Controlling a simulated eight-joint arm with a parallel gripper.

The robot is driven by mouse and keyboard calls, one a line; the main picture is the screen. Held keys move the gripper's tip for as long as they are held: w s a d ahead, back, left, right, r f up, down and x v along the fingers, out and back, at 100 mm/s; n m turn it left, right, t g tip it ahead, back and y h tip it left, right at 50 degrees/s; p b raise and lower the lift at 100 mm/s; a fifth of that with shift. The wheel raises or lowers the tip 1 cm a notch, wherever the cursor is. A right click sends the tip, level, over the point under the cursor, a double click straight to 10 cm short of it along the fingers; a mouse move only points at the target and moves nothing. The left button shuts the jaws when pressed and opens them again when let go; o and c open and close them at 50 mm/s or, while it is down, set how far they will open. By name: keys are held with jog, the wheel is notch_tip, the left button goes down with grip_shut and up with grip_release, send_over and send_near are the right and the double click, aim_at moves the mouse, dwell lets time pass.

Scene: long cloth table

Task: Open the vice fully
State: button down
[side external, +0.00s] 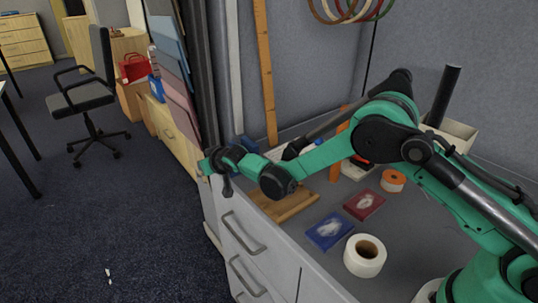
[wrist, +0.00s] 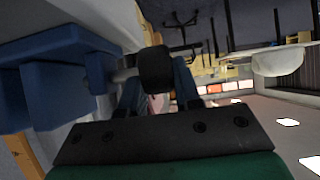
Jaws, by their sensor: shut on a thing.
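The blue vice (wrist: 60,75) fills the left of the wrist view, its body partly cut off by the frame edge. A grey screw shaft runs from it to a dark handle hub (wrist: 156,68). My gripper (wrist: 158,88) has one finger on each side of this hub and is shut on the handle. In the side external view my gripper (side external: 224,160) is at the table's left front corner. A dark handle bar (side external: 227,186) hangs below it there. The vice is mostly hidden behind my arm in that view, so its jaw opening cannot be told.
On the grey tabletop are a wooden board (side external: 290,205), a blue box (side external: 328,231), a red box (side external: 364,204), a white tape roll (side external: 365,256) and an orange spool (side external: 394,180). Drawers (side external: 243,235) are below the vice corner. An office chair (side external: 88,98) stands farther left.

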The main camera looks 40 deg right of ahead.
jog(key=g, duration=0.5)
jog(key=shift+w+f, duration=0.1)
jog(key=shift+w, duration=0.05)
jog(key=shift+g, duration=0.3)
dwell(0.3)
jog(key=c, duration=0.9)
grip_release()
jog(key=shift+v, duration=2.8)
